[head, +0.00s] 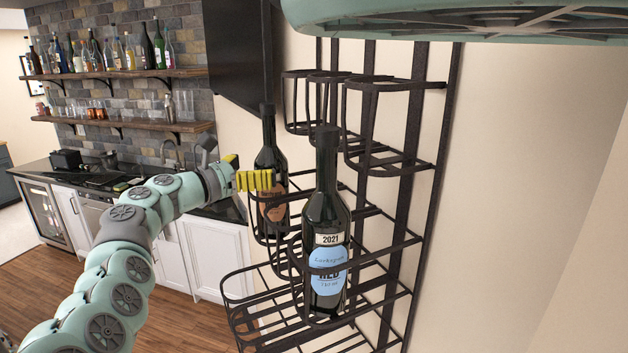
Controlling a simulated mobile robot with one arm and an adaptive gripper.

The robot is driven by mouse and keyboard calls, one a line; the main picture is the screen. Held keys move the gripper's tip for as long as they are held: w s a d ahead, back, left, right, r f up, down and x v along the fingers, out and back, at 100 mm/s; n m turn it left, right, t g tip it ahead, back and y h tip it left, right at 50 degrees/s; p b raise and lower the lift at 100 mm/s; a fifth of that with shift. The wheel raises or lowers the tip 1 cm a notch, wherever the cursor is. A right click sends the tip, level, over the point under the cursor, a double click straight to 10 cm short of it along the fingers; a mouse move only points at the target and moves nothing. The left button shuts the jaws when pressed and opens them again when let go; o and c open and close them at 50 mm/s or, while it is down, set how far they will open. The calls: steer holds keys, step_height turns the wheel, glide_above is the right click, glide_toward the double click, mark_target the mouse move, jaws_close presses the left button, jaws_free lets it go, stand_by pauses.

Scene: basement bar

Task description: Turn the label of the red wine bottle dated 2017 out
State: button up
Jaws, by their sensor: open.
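Two dark wine bottles stand upright in a black metal wall rack (415,130). The nearer bottle (325,215) has a white tag reading 2021 and a blue label facing me. The farther bottle (268,155) has an orange label, partly visible low on its body. I cannot read a date on it; the yellow fingers of my gripper cover part of its body. My gripper (245,172) is open, at the left side of the farther bottle. I cannot tell whether a finger touches the bottle. No date 2017 is readable.
The rack's upper rings (385,155) and lower basket (240,305) look empty. A dark cabinet (245,50) hangs behind. A counter (225,208) with white cupboards (222,255) lies beyond. Shelves (120,77) with several bottles are far left. The wooden floor (70,290) looks clear.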

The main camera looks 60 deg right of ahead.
mark_target(273, 168)
steer(key=shift+s+d+f+b, duration=0.1)
steer(key=shift+s+d+b, duration=0.15)
steer(key=shift+d+b, duration=0.85)
steer(key=shift+s+d+f+b, duration=0.1)
steer(key=shift+s+d+b, duration=0.1)
steer(key=shift+d+b, duration=0.9)
steer(key=shift+d+r, duration=0.1)
steer(key=shift+w, duration=0.1)
steer(key=c, duration=1)
steer(key=shift+f+g+b, duration=0.25)
steer(key=shift+g+b, duration=0.05)
steer(key=shift+b, duration=0.25)
steer(key=shift+r+m+g+b, duration=0.1)
steer(key=shift+m+g+b, duration=0.4)
steer(key=shift+m+b, duration=0.1)
steer(key=shift+f+m+g+y+b, duration=0.2)
steer(key=shift+m+g+y+b, duration=0.15)
steer(key=shift+g+b, duration=0.35)
